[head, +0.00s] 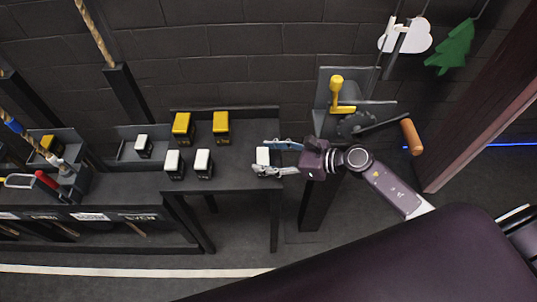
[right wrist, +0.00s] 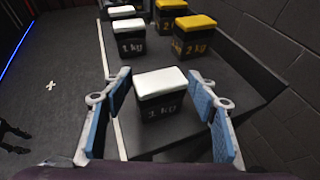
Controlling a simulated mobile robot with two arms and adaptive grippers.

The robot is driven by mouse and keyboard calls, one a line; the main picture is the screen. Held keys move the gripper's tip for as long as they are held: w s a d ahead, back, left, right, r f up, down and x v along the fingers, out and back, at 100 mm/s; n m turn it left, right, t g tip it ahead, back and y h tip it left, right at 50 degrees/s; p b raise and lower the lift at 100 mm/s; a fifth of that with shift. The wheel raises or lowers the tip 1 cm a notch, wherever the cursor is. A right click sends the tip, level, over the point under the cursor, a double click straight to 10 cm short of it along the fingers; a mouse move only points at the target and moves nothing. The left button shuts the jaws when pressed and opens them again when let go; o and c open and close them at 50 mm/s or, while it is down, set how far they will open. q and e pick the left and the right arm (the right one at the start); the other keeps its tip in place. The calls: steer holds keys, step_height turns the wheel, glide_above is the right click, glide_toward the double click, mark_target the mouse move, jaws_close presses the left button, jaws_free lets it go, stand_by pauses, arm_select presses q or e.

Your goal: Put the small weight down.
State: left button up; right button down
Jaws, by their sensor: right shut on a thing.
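The small weight (head: 263,156), a black block with a white top marked 1 kg, is between the fingers of my right gripper (head: 277,158) at the right end of the dark table (head: 235,178). In the right wrist view, the weight (right wrist: 161,97) is upright between the blue finger pads of the gripper (right wrist: 160,125). The gripper is shut on it. I cannot tell whether its base touches the tabletop. My left gripper is not in view.
Two white-topped weights (head: 173,163) and two larger yellow-topped 2 kg weights (head: 183,127) stand left on the table. A low wall (head: 255,112) runs behind them. A stand with a yellow lever (head: 337,90) and orange-handled crank (head: 411,137) is at the right.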

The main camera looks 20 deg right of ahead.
steer(key=shift+a, duration=0.2)
steer(key=c, duration=1.1)
jaws_free()
steer(key=shift+s+d+f, duration=0.1)
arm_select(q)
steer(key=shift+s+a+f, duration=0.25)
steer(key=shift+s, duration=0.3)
arm_select(e)
steer(key=shift+r, duration=0.2)
arm_select(q)
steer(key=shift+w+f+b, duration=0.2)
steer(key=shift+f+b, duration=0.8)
steer(key=shift+b, duration=0.2)
arm_select(e)
steer(key=shift+v, duration=3.8)
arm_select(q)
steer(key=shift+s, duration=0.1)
arm_select(e)
steer(key=shift+s+f, duration=0.1)
steer(key=shift+f, duration=0.05)
